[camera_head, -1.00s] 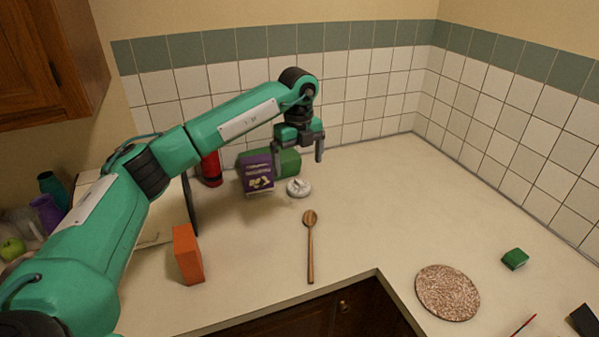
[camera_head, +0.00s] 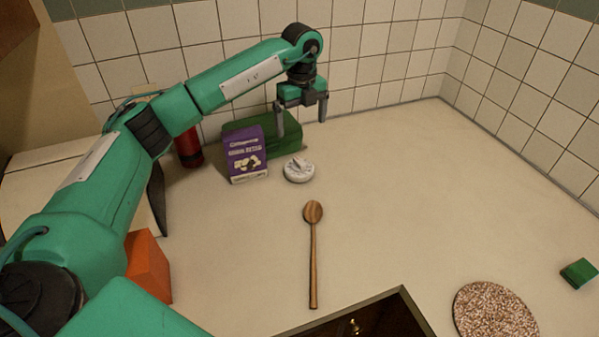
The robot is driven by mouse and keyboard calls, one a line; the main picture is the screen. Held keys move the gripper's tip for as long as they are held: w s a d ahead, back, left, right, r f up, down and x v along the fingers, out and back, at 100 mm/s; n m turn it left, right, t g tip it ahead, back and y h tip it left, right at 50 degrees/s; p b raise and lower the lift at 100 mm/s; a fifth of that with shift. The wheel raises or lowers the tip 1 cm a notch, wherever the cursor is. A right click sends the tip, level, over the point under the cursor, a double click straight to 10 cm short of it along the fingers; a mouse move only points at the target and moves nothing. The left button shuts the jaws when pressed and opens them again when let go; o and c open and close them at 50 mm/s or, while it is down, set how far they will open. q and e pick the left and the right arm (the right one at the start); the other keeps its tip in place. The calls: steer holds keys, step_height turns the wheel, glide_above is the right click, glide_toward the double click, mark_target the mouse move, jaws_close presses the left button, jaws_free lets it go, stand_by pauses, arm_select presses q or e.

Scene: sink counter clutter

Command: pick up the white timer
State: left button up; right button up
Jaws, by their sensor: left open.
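The white timer (camera_head: 298,169) is a small round disc lying on the counter, right of the purple box. My left gripper (camera_head: 302,130) is open and empty. Its two fingers point down, above and behind the timer in the picture, with one finger in front of the green box. The timer is fully visible and apart from the fingers. My right gripper is not in view.
A purple box (camera_head: 246,155) stands close left of the timer, with a green box (camera_head: 285,132) behind. A red cylinder (camera_head: 188,147) stands further left. A wooden spoon (camera_head: 313,250) lies in front. The counter on the right is mostly clear.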

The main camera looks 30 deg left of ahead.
mark_target(299, 160)
arm_select(q)
step_height(299, 160, down, 9)
steer(key=shift+w+a+r+p, duration=0.1)
steer(key=shift+r+p, duration=0.05)
steer(key=shift+p, duration=0.85)
steer(key=f, duration=0.1)
steer(key=f+p, duration=0.1)
steer(key=f, duration=0.1)
steer(key=f+p, duration=0.1)
steer(key=shift+s+a+f, duration=0.15)
steer(key=shift+s+f, duration=0.2)
steer(key=shift+f, duration=0.35)
steer(key=shift+c, duration=0.4)
steer(key=c, duration=1.1)
